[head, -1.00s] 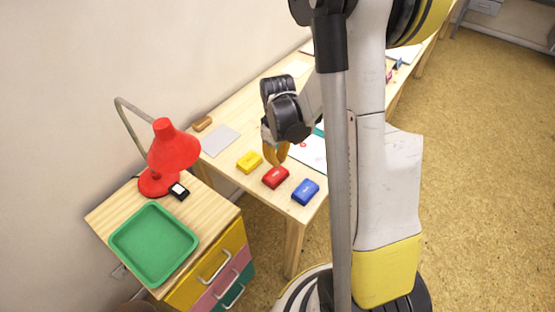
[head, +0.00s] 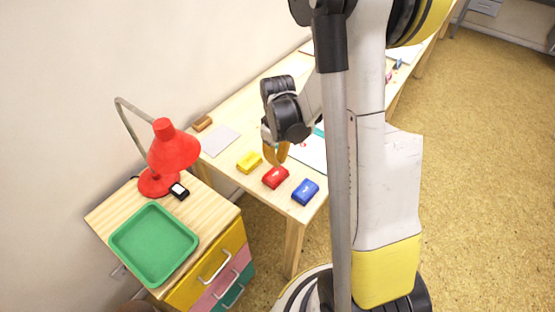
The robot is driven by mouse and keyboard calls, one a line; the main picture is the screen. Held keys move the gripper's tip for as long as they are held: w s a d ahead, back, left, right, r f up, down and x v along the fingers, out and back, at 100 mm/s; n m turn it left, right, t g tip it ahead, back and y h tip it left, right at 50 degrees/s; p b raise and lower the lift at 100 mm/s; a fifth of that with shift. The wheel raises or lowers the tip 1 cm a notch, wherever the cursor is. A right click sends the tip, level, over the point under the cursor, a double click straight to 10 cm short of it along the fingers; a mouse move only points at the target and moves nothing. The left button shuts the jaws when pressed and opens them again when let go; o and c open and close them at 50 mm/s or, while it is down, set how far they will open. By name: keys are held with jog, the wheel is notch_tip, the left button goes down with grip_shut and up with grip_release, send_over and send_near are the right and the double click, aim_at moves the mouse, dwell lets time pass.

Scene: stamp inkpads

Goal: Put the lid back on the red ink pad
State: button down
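The red ink pad (head: 276,178) is on the wooden table near its front end, between a yellow pad (head: 249,162) and a blue pad (head: 305,192). It shows a small pale mark on top. I cannot tell whether its lid is seated, and no separate red lid shows.
A grey sheet (head: 221,140) and a brown block (head: 202,123) lie at the table's left. A drawer cabinet (head: 222,216) holds a red lamp (head: 172,150), a green tray (head: 117,240) and a small black-and-white object (head: 179,191).

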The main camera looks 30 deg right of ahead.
aim_at(278, 175)
jog(key=shift+f, duration=0.15)
jog(key=shift+f+b, duration=2.7)
jog(key=shift+f, duration=0.3)
jog(key=shift+r, duration=0.1)
jog(key=shift+r+p, duration=2.5)
jog(key=shift+r, duration=0.9)
jog(key=shift+a+r, duration=0.1)
jog(key=shift+r, duration=0.05)
jog(key=s+a+r+m+t, duration=0.1)
jog(key=s+a+r+t, duration=0.2)
jog(key=r, duration=0.6)
jog(key=s+a+r+m+t, duration=0.2)
jog(key=s+a+r+t, duration=0.2)
jog(key=s+a+r, duration=0.3)
jog(key=a+r, duration=0.2)
jog(key=a, duration=0.1)
jog(key=shift+a+r, duration=0.25)
jog(key=shift+r, duration=0.1)
